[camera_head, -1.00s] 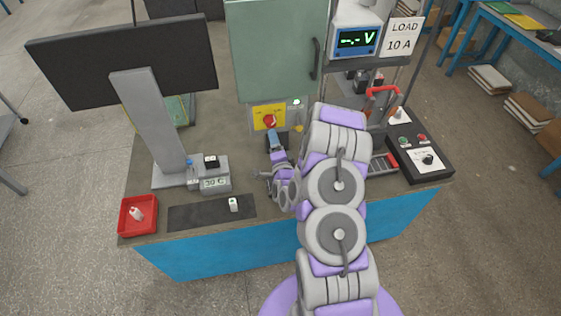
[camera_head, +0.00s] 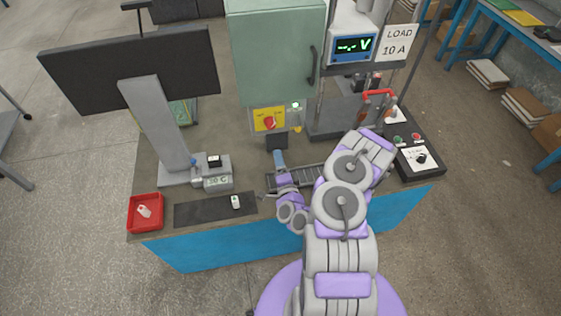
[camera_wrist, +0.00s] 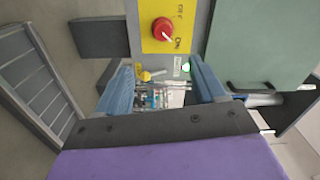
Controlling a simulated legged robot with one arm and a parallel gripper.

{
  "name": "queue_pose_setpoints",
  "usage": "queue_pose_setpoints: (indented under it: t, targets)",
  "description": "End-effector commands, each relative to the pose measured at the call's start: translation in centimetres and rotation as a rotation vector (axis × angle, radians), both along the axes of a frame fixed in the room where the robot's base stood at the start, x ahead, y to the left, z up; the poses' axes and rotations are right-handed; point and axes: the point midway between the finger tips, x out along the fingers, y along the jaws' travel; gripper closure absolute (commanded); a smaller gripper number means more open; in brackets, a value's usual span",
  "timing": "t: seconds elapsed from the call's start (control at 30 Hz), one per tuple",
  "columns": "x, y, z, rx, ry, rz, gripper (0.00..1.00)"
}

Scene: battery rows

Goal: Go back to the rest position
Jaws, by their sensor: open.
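My gripper (camera_head: 279,160) is over the bench, in front of the green cabinet, with its blue fingers pointing toward the back. In the wrist view the two blue fingers (camera_wrist: 162,84) stand apart with nothing held between them. A yellow plate with a red rotary switch (camera_wrist: 163,29) lies ahead of the fingers, and it also shows in the head view (camera_head: 269,121). The fingers appear clear of the switch. My arm comes in from the lower right and hides part of the bench front.
A monitor (camera_head: 132,68) stands at the left. A red tray (camera_head: 146,226) holds a pale item. A white battery (camera_head: 235,202) lies on the dark mat (camera_head: 195,212). The green cabinet (camera_head: 270,60), voltmeter (camera_head: 353,46) and black control box (camera_head: 421,160) stand behind or right of my arm.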

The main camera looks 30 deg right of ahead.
Motion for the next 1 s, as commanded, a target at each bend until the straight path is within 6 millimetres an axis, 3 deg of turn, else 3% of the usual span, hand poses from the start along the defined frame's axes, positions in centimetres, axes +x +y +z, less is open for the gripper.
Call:
queue_pose_setpoints:
  t: [0.77, 0.87, 1.0]
  targets:
    - [-0.4, 0.4, 0.1, -0.003, 0.003, 0.009, 0.31]
    - [0.5, 1.2, 0.3, -0.026, 0.019, 0.056, 0.31]
    - [2.5, 4.1, 0.6, -0.102, 0.091, 0.204, 0.31]
